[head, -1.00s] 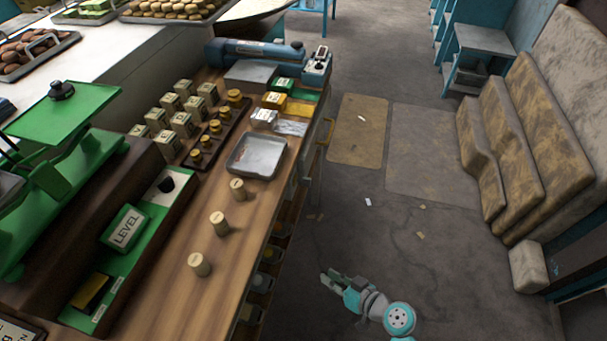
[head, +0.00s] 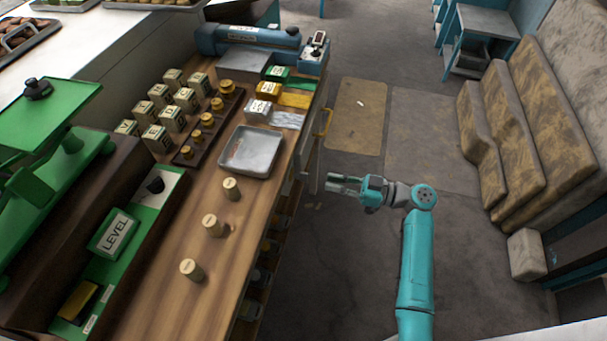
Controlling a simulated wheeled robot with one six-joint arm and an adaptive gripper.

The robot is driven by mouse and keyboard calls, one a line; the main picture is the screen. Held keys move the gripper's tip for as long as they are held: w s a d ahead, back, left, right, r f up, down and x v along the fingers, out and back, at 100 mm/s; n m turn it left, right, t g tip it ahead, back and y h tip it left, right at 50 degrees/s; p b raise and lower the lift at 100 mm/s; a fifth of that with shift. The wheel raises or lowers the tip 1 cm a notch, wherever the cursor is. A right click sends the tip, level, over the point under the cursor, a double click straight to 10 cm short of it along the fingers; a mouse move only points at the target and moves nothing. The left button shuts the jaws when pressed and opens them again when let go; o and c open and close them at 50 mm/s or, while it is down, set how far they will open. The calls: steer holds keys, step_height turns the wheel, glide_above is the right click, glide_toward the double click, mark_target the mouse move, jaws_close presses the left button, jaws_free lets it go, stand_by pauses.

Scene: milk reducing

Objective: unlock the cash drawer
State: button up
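A yellow handle (head: 326,122) sticks out from the right side of the wooden counter (head: 150,310), on what looks like a drawer front near the far end. I cannot make out a lock or a key. My gripper (head: 332,184) is in the head view, over the floor just right of the counter's side and nearer to me than the yellow handle. Its two fingers point left toward the counter, look apart, and hold nothing that I can see. The counter's side below the top is mostly hidden by the steep view.
A grey metal tray (head: 251,151), several pale cylinders (head: 213,225), brass weights (head: 207,119) and small boxes stand on the counter. A green scale (head: 45,115) is at left. Stacked worn cushions (head: 520,120) stand on the right.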

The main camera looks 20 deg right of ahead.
mark_target(304, 177)
steer(key=x, duration=0.8)
steer(key=shift+w+a, duration=0.25)
steer(key=shift+a, duration=0.05)
jaws_close()
